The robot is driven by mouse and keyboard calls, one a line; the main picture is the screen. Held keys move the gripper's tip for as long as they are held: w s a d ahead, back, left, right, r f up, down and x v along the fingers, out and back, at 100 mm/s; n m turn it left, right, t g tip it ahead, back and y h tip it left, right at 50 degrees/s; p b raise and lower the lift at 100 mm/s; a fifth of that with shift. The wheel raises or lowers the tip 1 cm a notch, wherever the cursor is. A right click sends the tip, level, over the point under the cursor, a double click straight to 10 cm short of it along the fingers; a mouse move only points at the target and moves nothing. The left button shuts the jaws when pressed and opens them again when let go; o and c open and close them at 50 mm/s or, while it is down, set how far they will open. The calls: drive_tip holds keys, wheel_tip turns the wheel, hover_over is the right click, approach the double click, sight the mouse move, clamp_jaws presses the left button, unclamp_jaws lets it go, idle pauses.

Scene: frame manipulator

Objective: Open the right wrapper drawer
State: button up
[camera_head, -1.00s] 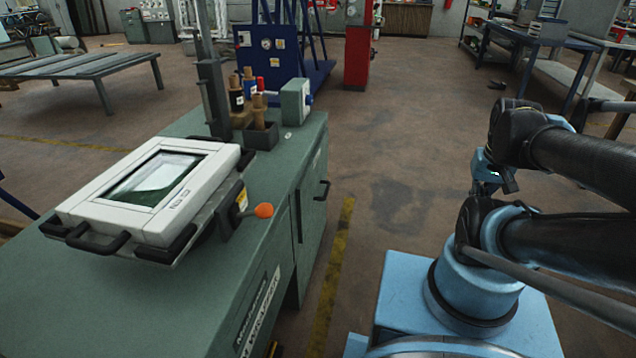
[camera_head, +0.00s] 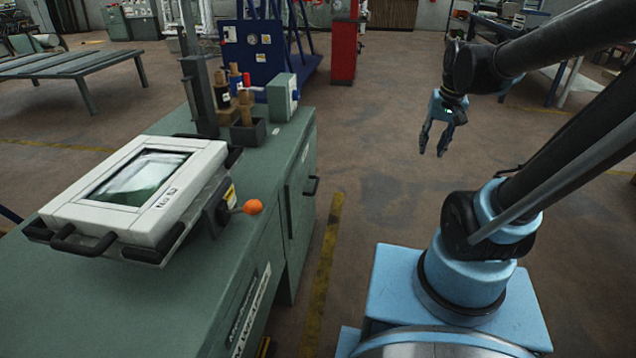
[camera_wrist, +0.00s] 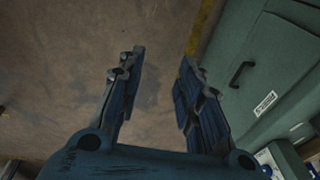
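The green workbench cabinet (camera_head: 299,212) stands left of my arm in the head view. A dark handle (camera_head: 312,186) sits on its door or drawer front. In the wrist view, a green front (camera_wrist: 268,62) with a black handle (camera_wrist: 241,74) and a white label is at the right. I cannot tell for sure which front is the right wrapper drawer. My gripper (camera_head: 433,153) hangs in free air to the right of the cabinet, apart from the handle. In the wrist view its two fingers (camera_wrist: 157,82) are spread with nothing between them.
A white framed screen unit (camera_head: 150,190) with an orange-knobbed lever (camera_head: 252,206) sits on the bench top. A yellow floor line (camera_head: 322,270) runs beside the bench. The brown floor (camera_head: 375,150) between bench and gripper is clear.

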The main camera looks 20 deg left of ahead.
drive_tip(key=w+a, duration=0.8)
drive_tip(key=g+y, duration=0.1)
drive_tip(key=g, duration=0.1)
hover_over(317, 183)
drive_tip(key=d, duration=0.4)
wheel_tip(317, 183, down, 16)
drive_tip(key=r, duration=0.1)
drive_tip(key=shift+n, duration=0.3)
drive_tip(key=a+f, duration=0.1)
drive_tip(key=f, duration=0.4)
drive_tip(key=a+f, duration=0.1)
drive_tip(key=f, duration=0.5)
drive_tip(key=a+f, duration=0.1)
drive_tip(key=f, duration=0.5)
drive_tip(key=shift+s+a, duration=0.1)
drive_tip(key=shift+a, duration=0.2)
clamp_jaws()
